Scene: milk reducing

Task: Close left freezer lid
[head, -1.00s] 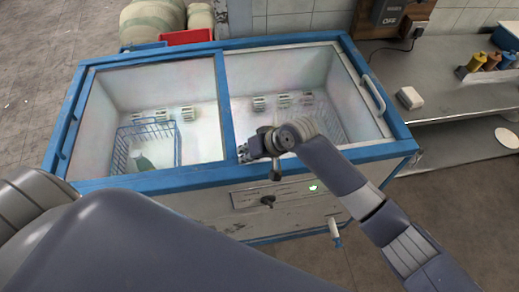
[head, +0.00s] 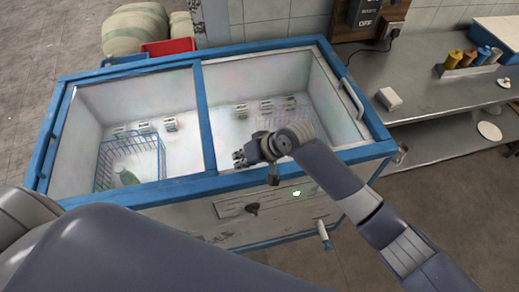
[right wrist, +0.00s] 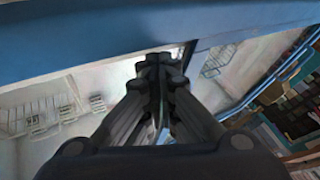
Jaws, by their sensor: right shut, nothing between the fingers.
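The chest freezer (head: 150,192) has a blue frame and two halves parted by a blue bar (head: 203,110). The left half, with its blue side handle (head: 47,140), shows its inside clearly; I cannot tell whether a clear lid covers it. A wire basket (head: 105,165) with a green-and-white item (head: 128,178) is in it. My right gripper (head: 239,158) is shut and empty, over the front of the right half, just right of the bar. It also shows shut in the right wrist view (right wrist: 158,62), with a blue frame edge beyond. My left arm fills the lower left; its gripper is out of view.
A white handle (head: 352,98) is on the freezer's right side. A metal counter (head: 425,105) with sauce bottles (head: 468,58) stands at the right. Sacks (head: 135,30) and a red crate (head: 168,47) are behind the freezer. Floor at the left is clear.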

